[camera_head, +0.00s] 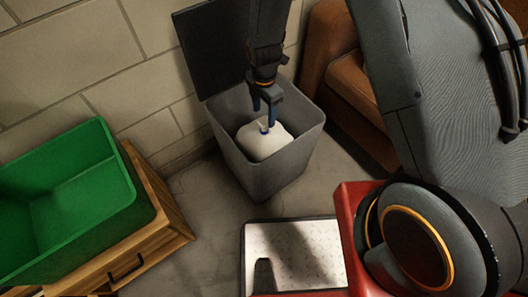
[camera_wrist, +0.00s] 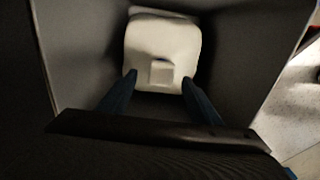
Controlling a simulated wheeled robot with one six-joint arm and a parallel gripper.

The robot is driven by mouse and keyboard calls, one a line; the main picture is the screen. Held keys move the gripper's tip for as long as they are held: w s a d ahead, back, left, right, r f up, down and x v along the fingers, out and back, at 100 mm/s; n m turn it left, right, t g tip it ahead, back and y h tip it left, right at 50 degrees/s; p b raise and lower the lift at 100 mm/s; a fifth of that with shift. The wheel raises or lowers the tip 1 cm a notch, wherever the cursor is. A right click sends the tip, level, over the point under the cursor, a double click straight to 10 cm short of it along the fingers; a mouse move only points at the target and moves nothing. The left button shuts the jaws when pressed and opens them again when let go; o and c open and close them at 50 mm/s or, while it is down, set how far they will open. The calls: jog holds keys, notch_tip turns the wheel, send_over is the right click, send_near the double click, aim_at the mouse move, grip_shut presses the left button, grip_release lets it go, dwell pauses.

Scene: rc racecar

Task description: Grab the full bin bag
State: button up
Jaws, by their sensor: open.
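The full bin bag (camera_head: 264,140) is a white, rounded bundle with a small knot on top. It sits inside a grey open bin (camera_head: 262,183) against the wall. In the wrist view the bag (camera_wrist: 163,45) shows with a squarish knob facing me. My gripper (camera_head: 265,113) reaches down into the bin, above the bag. Its two blue fingers (camera_wrist: 159,88) are apart, on either side of and nearer than the knob. Nothing is between the fingertips that I can see. I cannot tell whether the fingers touch the bag.
The bin's dark lid (camera_head: 212,45) stands open at the back. A green crate (camera_head: 85,200) rests on a wooden cabinet (camera_head: 150,235) at left. A brown leather seat (camera_head: 345,85) stands behind at right. A metal-plated tray (camera_head: 295,255) is in front. Bin walls surround my fingers.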

aim_at(264, 121)
notch_tip(264, 121, down, 5)
jog(key=shift+s+f+b, duration=0.15)
jog(key=shift+f+b, duration=0.05)
jog(key=shift+b, duration=0.45)
grip_shut()
